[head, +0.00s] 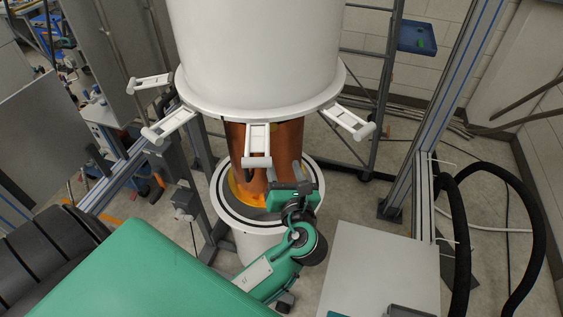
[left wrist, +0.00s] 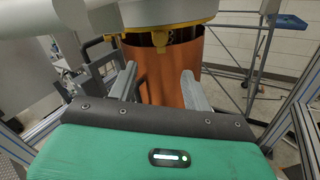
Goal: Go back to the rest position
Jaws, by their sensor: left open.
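My left gripper (head: 284,180) is at the lower middle of the head view, in front of the copper cylinder (head: 284,146) of the cryostat. The white upper can (head: 255,55) hangs above the copper cylinder. My right gripper is not clearly seen.
White clamp arms (head: 257,146) stick out around the upper can's flange. A white lower can with a dark ring (head: 232,212) surrounds the copper cylinder's base. Metal frame posts (head: 408,150) and thick black hoses (head: 455,220) stand to the right. A light grey panel (head: 378,268) is at the lower right.

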